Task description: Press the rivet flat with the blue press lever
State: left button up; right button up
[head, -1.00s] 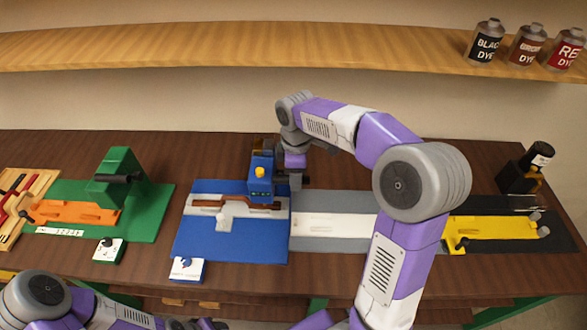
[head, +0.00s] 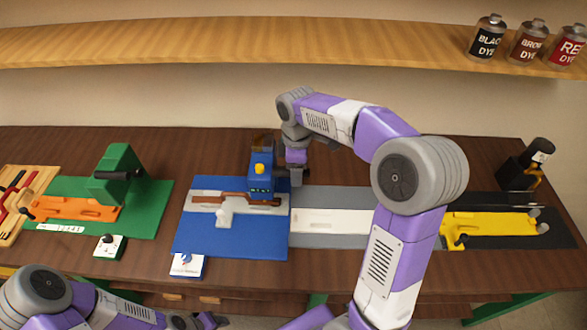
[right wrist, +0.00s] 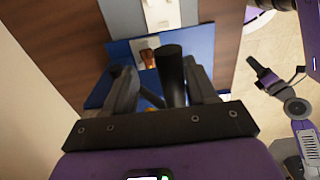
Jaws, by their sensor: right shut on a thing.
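My right gripper (head: 294,176) is at the right side of the press. In the right wrist view, its fingers are closed around the black lever handle (right wrist: 172,72). The strap end (right wrist: 148,58) shows beyond the fingers. The rivet is hidden under the press head. My left gripper (right wrist: 272,76) is empty, fingers apart, away from the press.
A green press (head: 117,175) with an orange fixture (head: 75,209) stands to the left. A grey mat with a white fixture (head: 335,222) and a yellow fixture (head: 490,230) lie to the right. Dye cans (head: 489,38) sit on the shelf.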

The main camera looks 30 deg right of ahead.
jog(key=shift+w+r, duration=0.15)
jog(key=shift+r, duration=0.15)
notch_tip(320, 180, up, 6)
jog(key=p, duration=0.5)
jog(key=shift+f, duration=0.15)
dwell(0.5)
